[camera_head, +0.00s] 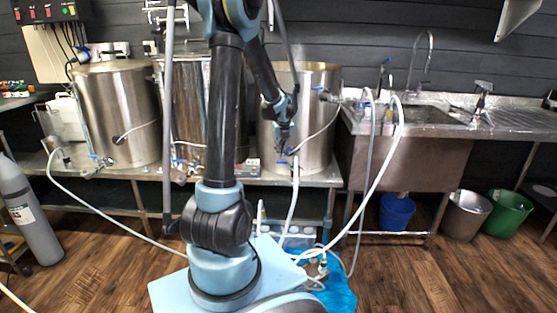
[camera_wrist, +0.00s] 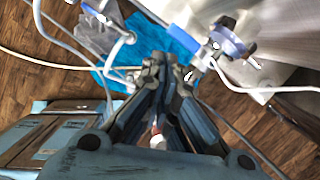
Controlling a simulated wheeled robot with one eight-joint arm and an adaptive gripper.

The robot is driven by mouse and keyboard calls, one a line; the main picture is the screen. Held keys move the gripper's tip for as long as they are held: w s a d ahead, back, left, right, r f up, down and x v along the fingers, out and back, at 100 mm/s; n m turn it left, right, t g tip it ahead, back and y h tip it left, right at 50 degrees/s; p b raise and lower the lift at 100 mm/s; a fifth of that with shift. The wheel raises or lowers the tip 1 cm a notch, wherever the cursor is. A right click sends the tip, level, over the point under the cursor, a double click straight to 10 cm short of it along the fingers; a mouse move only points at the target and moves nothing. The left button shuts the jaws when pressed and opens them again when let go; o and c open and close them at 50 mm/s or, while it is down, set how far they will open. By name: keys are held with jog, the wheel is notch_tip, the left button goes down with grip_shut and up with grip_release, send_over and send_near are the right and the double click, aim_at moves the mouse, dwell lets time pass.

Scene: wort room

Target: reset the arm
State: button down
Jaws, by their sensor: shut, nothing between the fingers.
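My arm rises from my base and bends over, with my gripper (camera_head: 284,146) pointing down in front of the right steel kettle (camera_head: 317,130). In the wrist view my gripper (camera_wrist: 165,60) shows dark fingers that come together at the tips, with nothing visible held between them. A blue-handled valve (camera_wrist: 225,42) is close to the right of the fingertips in the wrist view. I cannot tell whether they touch.
White hoses (camera_head: 375,185) run from the kettles and sink toward the floor. Blue sheeting (camera_head: 340,290) lies near my base. A steel sink (camera_head: 395,160), a blue bucket (camera_head: 397,213) and a green bucket (camera_head: 508,214) are at right. A gas cylinder (camera_head: 28,215) stands at left.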

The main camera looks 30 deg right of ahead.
jog(key=shift+v, duration=1.4)
jog(key=s+a+r+n, duration=0.25)
jog(key=a+n, duration=0.55)
jog(key=a, duration=0.5)
jog(key=s+a+r+n, duration=0.2)
jog(key=a+r+n, duration=0.2)
jog(key=a+n, duration=0.7)
jog(key=s+a+f+n, duration=0.3)
jog(key=s+a+n, duration=0.5)
jog(key=a+n, duration=0.2)
jog(key=s+a+f+n, duration=0.4)
jog(key=s+a+n, duration=0.5)
jog(key=a, duration=0.1)
jog(key=shift+s+n+g+y, duration=0.25)
jog(key=shift+n+g+y, duration=0.05)
jog(key=shift+n, duration=0.1)
